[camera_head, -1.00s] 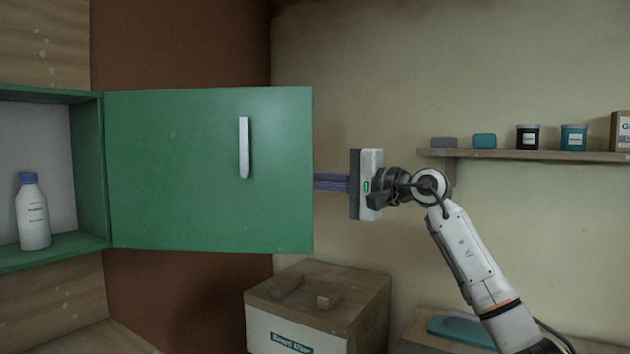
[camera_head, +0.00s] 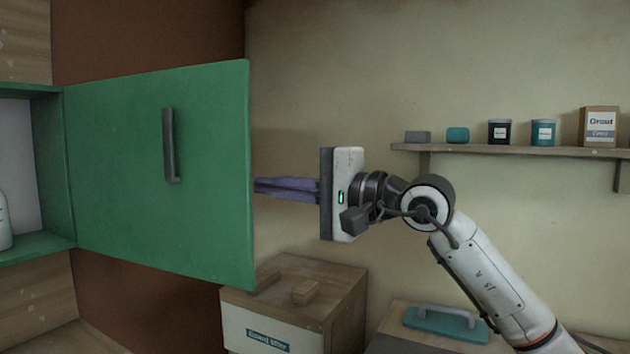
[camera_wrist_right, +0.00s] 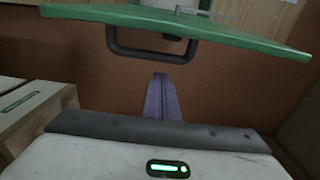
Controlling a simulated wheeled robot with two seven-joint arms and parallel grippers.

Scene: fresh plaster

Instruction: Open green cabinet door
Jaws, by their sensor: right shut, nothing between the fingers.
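The green cabinet door (camera_head: 120,180) stands open, swung out to the right of the cabinet (camera_head: 55,170). A dark bar handle (camera_head: 170,145) is on the face towards me. In the right wrist view the door (camera_wrist_right: 230,32) is seen at a low angle, with its handle (camera_wrist_right: 150,52) on the near side. My right gripper (camera_head: 257,187) is shut and empty, its purple fingers pointing left beside the door's free edge. In the right wrist view its fingertips (camera_wrist_right: 160,78) are apart from the handle; whether they touch the edge is unclear. My left gripper is not in view.
A white bottle (camera_head: 4,222) stands inside the cabinet at the left picture edge. A wooden-topped box (camera_head: 300,330) sits below the door. A wall shelf (camera_head: 500,151) holds jars and a box.

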